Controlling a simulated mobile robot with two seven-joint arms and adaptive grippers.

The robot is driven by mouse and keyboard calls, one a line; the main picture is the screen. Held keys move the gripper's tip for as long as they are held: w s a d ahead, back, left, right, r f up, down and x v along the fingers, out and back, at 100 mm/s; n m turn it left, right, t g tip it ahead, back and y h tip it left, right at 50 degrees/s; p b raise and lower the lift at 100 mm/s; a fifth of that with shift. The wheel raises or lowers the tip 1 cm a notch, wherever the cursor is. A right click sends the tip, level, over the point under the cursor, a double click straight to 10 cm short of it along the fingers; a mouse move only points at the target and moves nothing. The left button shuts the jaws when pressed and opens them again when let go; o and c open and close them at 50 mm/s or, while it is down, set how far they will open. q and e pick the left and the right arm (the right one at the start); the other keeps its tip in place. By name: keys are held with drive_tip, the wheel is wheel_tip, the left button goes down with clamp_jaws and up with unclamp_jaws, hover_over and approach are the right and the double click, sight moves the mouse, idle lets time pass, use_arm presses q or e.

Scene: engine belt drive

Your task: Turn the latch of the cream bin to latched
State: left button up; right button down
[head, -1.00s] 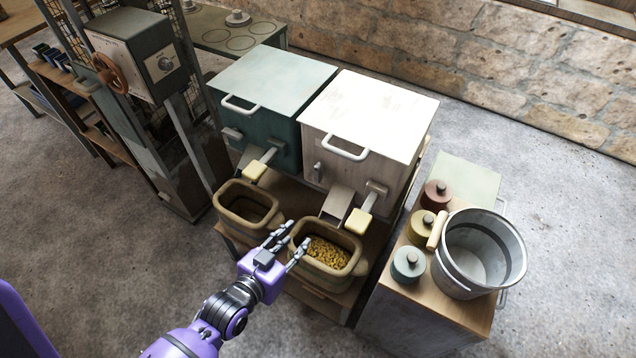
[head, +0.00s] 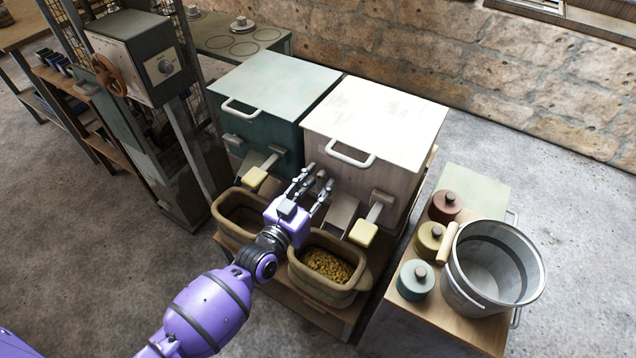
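The cream bin (head: 382,118) stands beside a green bin, with a white handle on its lid's front edge. Its small grey latch (head: 321,175) is on the left part of its front face, partly hidden by my fingers. My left gripper (head: 318,179) is open, with its fingers pointing at the front face on either side of the latch. I cannot tell whether the fingers touch the latch. My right gripper is not in view.
The green bin (head: 268,85) is on the left. The cream bin's chute and yellow-ended lever (head: 363,232) are right of my gripper. Below are an empty tub (head: 238,222) and a tub of yellow-brown pieces (head: 325,268). A metal bucket (head: 490,270) and lidded jars stand at right.

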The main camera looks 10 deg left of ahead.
use_arm(q)
drive_tip(key=shift+w+d, duration=0.1)
drive_tip(key=shift+w, duration=0.05)
drive_tip(key=shift+c, duration=0.5)
clamp_jaws()
